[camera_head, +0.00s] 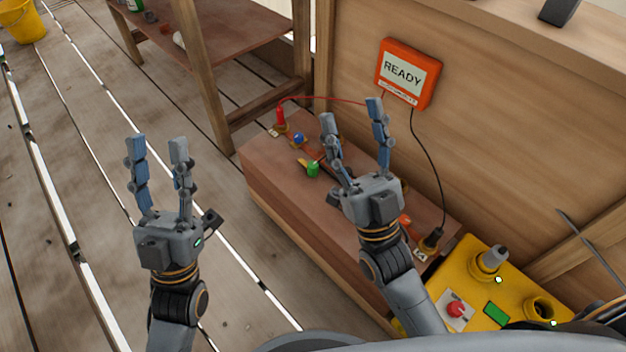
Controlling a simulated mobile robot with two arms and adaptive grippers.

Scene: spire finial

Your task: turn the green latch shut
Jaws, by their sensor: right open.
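The small green latch (313,170) is on top of the long reddish-brown bench (268,160), near its far-left part, with a yellow piece beside it. From this view I cannot tell which way the latch is turned. My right gripper (352,115) is open and empty above the bench, to the right of the latch and apart from it in the picture. Its hand hides part of the bench top. My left gripper (157,150) is open and empty over the plank floor, left of the bench.
A blue knob (298,139) and a red plug (281,115) with a red wire are near the latch. An orange box reading READY (408,74) hangs on the wooden wall, its black cable running down. A yellow panel (475,290) stands at the lower right.

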